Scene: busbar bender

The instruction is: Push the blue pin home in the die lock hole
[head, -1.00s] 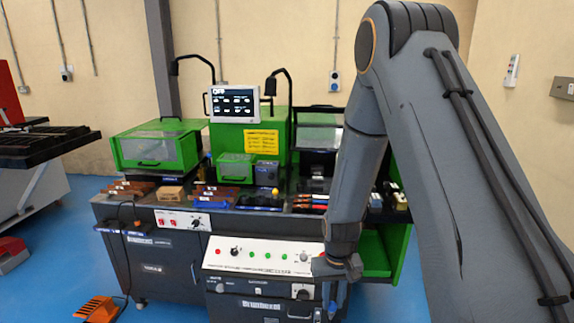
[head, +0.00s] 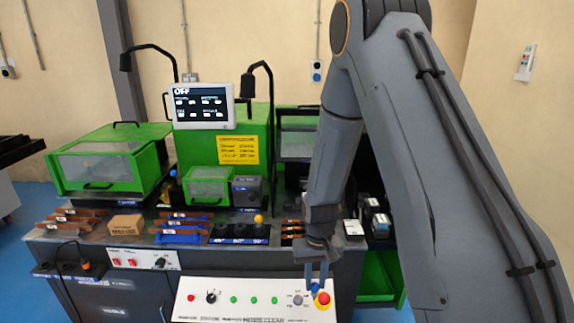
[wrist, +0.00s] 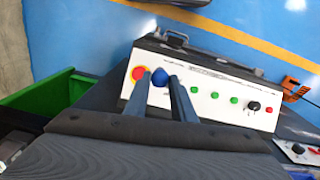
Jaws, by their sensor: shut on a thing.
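My gripper (head: 317,284) is shut on the blue pin (head: 316,289), of which only a small rounded blue part shows between the fingertips. In the wrist view the pin's blue head (wrist: 160,76) sits between the two fingers of my gripper (wrist: 161,80). It lines up over the control panel close to the red button with the yellow ring (wrist: 139,73). I cannot tell the pin's height above the panel. The die lock hole cannot be made out in either view.
The white control panel (head: 250,299) with buttons and knobs lies below my gripper. On the bench are black dies with a yellow-topped piece (head: 258,219), copper bars (head: 83,212), a cardboard box (head: 126,225) and a grey-blue block (head: 247,190). A lamp arm (head: 268,80) bends over the bench.

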